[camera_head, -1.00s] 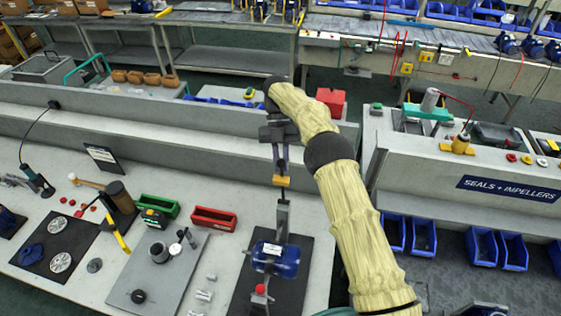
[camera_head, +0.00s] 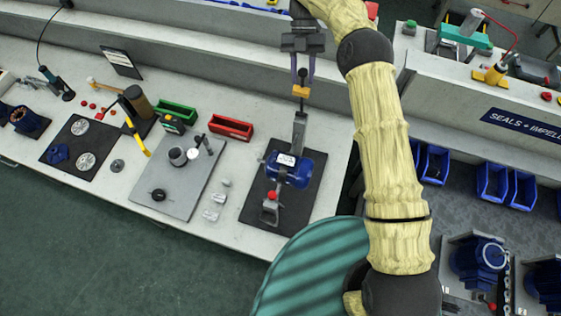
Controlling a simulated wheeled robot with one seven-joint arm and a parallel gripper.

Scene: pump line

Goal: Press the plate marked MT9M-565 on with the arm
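A blue pump motor (camera_head: 295,173) lies in a grey fixture on a dark mat, with a small white plate (camera_head: 286,160) on top. The lettering on the plate is too small to read. Behind the motor stands a grey upright (camera_head: 299,130), with a thin dark stem above it that ends in an orange-yellow block (camera_head: 300,91). My gripper (camera_head: 302,83) points down at this block from above, its two fingers at the block's top. I cannot tell whether they grip it. A red knob (camera_head: 271,195) is at the fixture's front.
A red bin (camera_head: 230,127) and a green bin (camera_head: 177,111) stand left of the mat. A grey plate (camera_head: 184,181) with round parts lies further left, small metal pieces beside it. The SEALS + IMPELLERS bench (camera_head: 470,115) is at the right. Open floor (camera_head: 130,260) lies in front.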

